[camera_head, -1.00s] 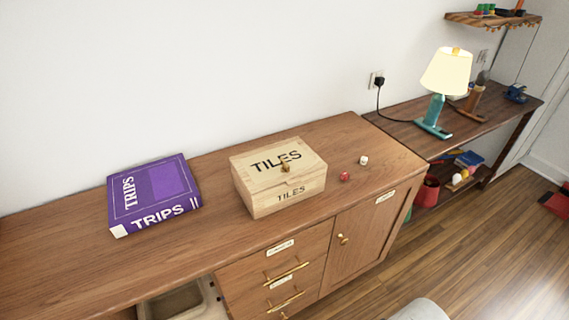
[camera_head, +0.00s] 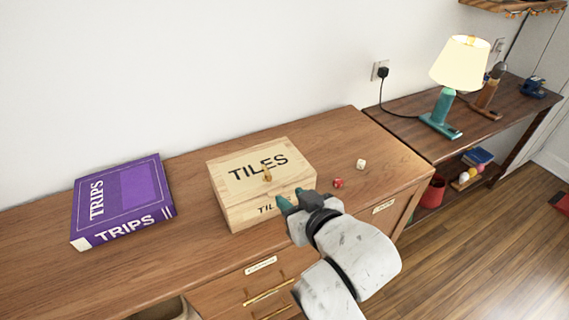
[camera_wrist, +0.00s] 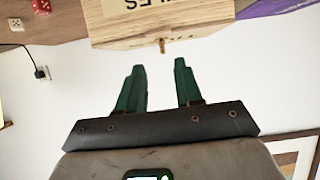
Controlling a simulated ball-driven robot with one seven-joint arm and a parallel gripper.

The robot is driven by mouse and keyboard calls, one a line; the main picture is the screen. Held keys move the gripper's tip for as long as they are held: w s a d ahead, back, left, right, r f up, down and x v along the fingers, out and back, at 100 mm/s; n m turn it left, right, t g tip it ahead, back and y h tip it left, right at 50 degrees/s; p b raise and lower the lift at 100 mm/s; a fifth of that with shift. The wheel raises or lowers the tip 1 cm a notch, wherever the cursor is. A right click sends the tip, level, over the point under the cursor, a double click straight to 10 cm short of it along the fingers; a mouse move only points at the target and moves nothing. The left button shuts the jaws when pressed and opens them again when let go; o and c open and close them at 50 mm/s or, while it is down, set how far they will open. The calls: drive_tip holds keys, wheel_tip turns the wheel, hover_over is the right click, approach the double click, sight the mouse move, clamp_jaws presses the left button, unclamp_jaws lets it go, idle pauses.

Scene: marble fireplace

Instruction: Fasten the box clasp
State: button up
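The pale wooden box (camera_head: 235,205) marked TILES stands on the sideboard with its lid down. A small brass piece (camera_head: 267,177) stands up on the lid near its middle; a small brass part also shows at the box edge in the wrist view (camera_wrist: 163,46). I cannot tell how the clasp is set. My gripper (camera_head: 292,198) is in front of the box's right front corner and covers part of its front label. In the wrist view its two teal fingers (camera_wrist: 158,72) are apart with nothing between them, a little short of the box.
A purple TRIPS book (camera_head: 125,200) lies left of the box. A red die (camera_head: 338,183) and a white die (camera_head: 361,164) lie to its right. The lit lamp (camera_head: 455,75) stands on the lower shelf unit at right. The wall is close behind.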

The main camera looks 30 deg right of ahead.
sight(270, 175)
drive_tip(key=shift+t, duration=0.3)
drive_tip(key=x, duration=0.3)
drive_tip(key=r+x, duration=0.1)
drive_tip(key=x, duration=0.7)
drive_tip(key=shift+w+r, duration=0.15)
drive_tip(key=shift+w, duration=0.2)
drive_tip(key=shift+a, duration=0.1)
clamp_jaws()
